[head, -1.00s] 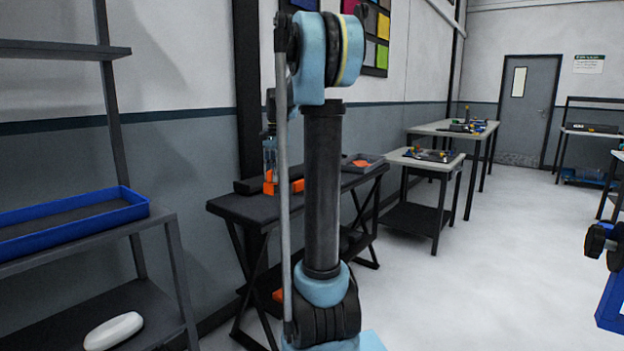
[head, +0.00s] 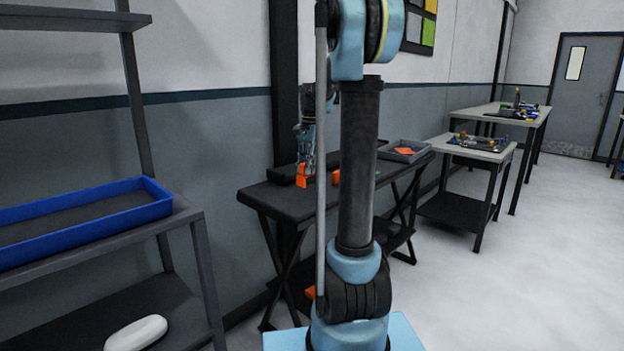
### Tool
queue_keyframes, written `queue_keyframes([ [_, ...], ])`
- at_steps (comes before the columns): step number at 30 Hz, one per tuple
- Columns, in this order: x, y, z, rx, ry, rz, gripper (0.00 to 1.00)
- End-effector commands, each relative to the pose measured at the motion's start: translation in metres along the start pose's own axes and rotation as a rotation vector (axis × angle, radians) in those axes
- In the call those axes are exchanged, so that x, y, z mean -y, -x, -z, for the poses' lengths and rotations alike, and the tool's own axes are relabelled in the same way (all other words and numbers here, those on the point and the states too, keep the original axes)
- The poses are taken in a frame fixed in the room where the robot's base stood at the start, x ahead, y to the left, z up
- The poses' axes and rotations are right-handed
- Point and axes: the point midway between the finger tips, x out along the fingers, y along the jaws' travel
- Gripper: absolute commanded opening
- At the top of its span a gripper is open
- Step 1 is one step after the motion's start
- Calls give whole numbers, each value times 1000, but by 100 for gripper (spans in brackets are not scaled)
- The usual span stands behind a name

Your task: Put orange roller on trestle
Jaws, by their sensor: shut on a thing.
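The dark trestle (head: 270,196) with crossed legs stands against the wall, left of centre, partly hidden behind my arm. My gripper (head: 305,165) is low over its top, small in view, and shut on an orange piece (head: 302,179). This looks like the orange roller, but its shape is too small to be sure. The piece is at the trestle top; I cannot tell whether it touches. A second small orange thing (head: 335,178) shows on the trestle beside my arm's column.
A grey tray (head: 388,153) with an orange item stands at the trestle's right end. Another orange thing (head: 310,292) is lower down. A shelf rack with a blue tray (head: 165,207) and a white rounded object (head: 136,333) is at left. Workbenches stand at right; the floor there is clear.

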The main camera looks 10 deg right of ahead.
Motion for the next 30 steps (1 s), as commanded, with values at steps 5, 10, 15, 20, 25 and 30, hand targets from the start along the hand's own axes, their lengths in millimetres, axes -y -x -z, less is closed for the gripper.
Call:
queue_keyframes([
  [5,1,-10,1,0,1,0,2],
  [10,0,-31,3,0,1,0,2],
  [15,0,-46,5,0,1,0,2],
  [20,0,-46,5,0,1,0,2],
  [25,0,-48,5,0,1,0,2],
  [30,0,-53,6,0,1,0,0],
])
